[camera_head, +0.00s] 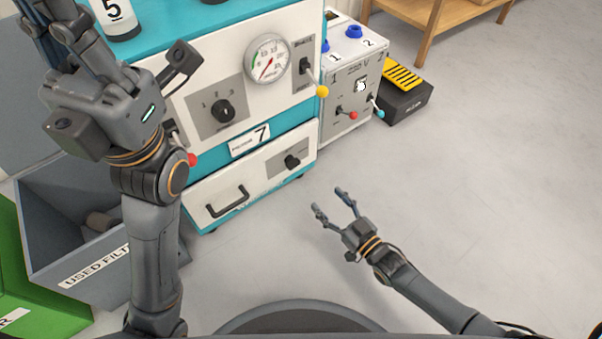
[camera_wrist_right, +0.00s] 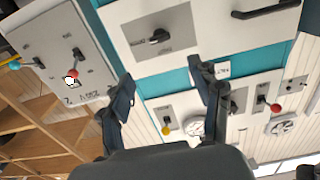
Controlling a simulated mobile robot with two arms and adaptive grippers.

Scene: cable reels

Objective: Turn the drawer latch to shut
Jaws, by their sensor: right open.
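The drawer latch (camera_head: 292,161) is a small black knob on a grey plate at the right of the white drawer front (camera_head: 255,172). It also shows in the right wrist view (camera_wrist_right: 158,37), beyond my fingers, with its grip lying roughly sideways there. My right gripper (camera_head: 329,200) is open and empty, in front of the drawer and apart from it, to the lower right of the latch. Its two spread fingers also show in the wrist view (camera_wrist_right: 162,78). My left gripper (camera_head: 50,22) is raised at the upper left; its fingertips are partly cut off.
A black drawer handle (camera_head: 228,202) sits left of the latch. Above are a black dial (camera_head: 223,111), a gauge (camera_head: 268,59) and a yellow-tipped lever (camera_head: 322,91). A grey control box (camera_head: 345,110) stands to the right. A grey bin (camera_head: 75,250) is at left.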

